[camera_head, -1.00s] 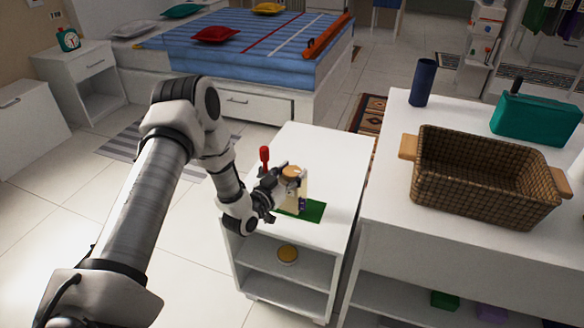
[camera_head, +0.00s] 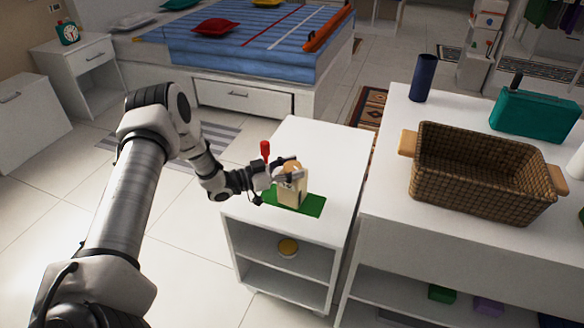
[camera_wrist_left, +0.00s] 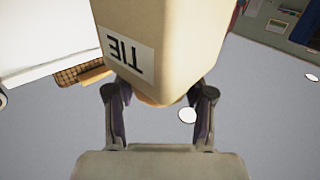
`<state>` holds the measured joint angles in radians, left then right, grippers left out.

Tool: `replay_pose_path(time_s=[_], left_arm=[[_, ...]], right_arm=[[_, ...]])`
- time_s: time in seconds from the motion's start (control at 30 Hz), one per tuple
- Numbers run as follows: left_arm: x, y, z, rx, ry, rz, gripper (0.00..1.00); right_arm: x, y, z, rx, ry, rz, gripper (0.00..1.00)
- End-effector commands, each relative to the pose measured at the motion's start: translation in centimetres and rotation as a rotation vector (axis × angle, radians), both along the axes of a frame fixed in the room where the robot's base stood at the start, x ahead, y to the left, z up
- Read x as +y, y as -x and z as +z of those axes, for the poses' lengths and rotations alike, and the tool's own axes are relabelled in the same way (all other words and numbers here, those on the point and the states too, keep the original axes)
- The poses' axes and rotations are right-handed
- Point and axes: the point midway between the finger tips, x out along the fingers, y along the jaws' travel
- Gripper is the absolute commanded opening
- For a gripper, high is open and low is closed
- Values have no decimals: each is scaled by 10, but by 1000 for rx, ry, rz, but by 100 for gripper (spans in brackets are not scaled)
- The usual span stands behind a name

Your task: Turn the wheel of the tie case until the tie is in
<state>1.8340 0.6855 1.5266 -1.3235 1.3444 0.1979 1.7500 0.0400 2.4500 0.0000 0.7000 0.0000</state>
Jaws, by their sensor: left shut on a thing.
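The tie case (camera_head: 293,190) is a pale beige upright box on a green mat (camera_head: 312,206), on the small white cabinet. A tan round wheel (camera_head: 291,167) sits at its top. My left gripper (camera_head: 290,172) is at the top of the case, shut on the wheel with a finger on either side. In the left wrist view the case (camera_wrist_left: 185,40) fills the upper middle, with an upside-down "TIE" label, and the wheel (camera_wrist_left: 157,101) lies between the fingers. I cannot make out the tie. My right gripper is not in view.
A red upright handle-like thing (camera_head: 265,150) stands behind my left wrist on the white cabinet (camera_head: 315,140). A wicker basket (camera_head: 480,195), a blue cylinder (camera_head: 422,78) and a teal box (camera_head: 535,120) stand on the larger white unit at right. The cabinet's back part is clear.

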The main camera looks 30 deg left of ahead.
Motion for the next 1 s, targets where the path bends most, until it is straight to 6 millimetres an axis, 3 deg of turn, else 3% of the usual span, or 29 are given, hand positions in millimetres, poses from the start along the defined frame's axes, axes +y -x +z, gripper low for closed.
replay_pose_path(time_s=[0.33,0.37,0.4,0.77,1.0], left_arm=[[0,0,0,0,0,-2,18],[0,0,0,0,0,-2,63],[0,0,0,0,0,-2,77],[2,2,0,-1,1,0,79],[28,36,1,-1,3,6,79]], right_arm=[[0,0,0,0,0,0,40],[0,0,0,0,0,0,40],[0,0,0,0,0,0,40],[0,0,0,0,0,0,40],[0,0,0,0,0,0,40]])
